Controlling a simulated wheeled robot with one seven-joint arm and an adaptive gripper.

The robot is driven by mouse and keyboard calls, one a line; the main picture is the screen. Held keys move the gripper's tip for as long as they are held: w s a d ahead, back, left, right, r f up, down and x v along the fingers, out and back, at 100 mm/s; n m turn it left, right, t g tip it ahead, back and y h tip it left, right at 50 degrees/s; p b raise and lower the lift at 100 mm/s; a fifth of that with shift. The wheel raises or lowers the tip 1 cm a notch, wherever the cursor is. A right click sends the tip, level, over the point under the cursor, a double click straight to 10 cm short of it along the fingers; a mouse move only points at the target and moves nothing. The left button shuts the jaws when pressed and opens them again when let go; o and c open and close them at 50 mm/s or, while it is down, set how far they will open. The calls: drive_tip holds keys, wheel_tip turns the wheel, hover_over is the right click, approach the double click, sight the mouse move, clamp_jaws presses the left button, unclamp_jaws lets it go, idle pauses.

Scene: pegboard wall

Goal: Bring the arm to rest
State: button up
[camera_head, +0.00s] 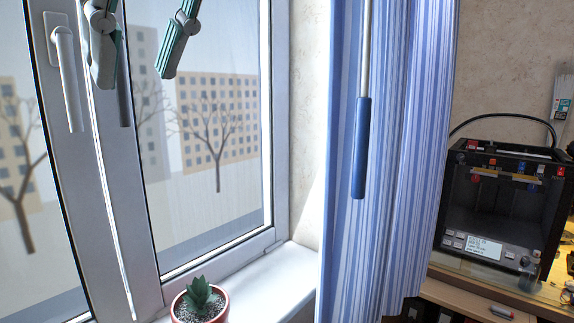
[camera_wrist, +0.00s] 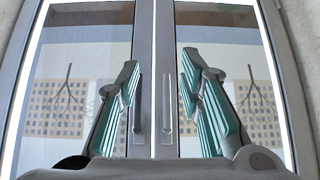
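My gripper (camera_head: 134,76) is at the upper left of the head view, in front of the window (camera_head: 285,120). Its two green-padded fingers are spread apart with nothing between them. In the wrist view my gripper (camera_wrist: 159,65) also shows open and empty. The two window sashes meet between the fingers there. A grey window handle (camera_head: 68,80) hangs down to the left of the fingers in the head view. A second handle is partly hidden behind the left finger. No finger visibly holds either handle.
A potted succulent (camera_head: 200,303) stands on the white windowsill (camera_head: 262,287). A blue striped curtain (camera_head: 405,180) with a blue-handled rod (camera_head: 361,148) hangs right of the window. A black 3D printer (camera_head: 505,205) stands on a bench farther right.

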drive_tip(key=w+d+f+m+h+p, duration=0.1)
drive_tip(key=d+f+m+h+p, duration=0.15)
drive_tip(key=d+f, duration=0.55)
drive_tip(key=d+f+m+h+p, duration=0.2)
drive_tip(key=d+f+m, duration=0.25)
drive_tip(key=d, duration=0.65)
drive_tip(key=s+d+f+m+h+p, duration=0.1)
drive_tip(key=s+d+f, duration=0.3)
drive_tip(key=d+f, duration=0.2)
drive_tip(key=s+d+f+m+g+h+p, duration=0.1)
drive_tip(key=s+d+f+m, duration=0.1)
drive_tip(key=s+d+f, duration=0.2)
wheel_tip(320, 180, down, 3)
drive_tip(key=shift+s+d+p, duration=0.3)
drive_tip(key=shift+s+d, duration=0.05)
drive_tip(key=shift+d, duration=0.5)
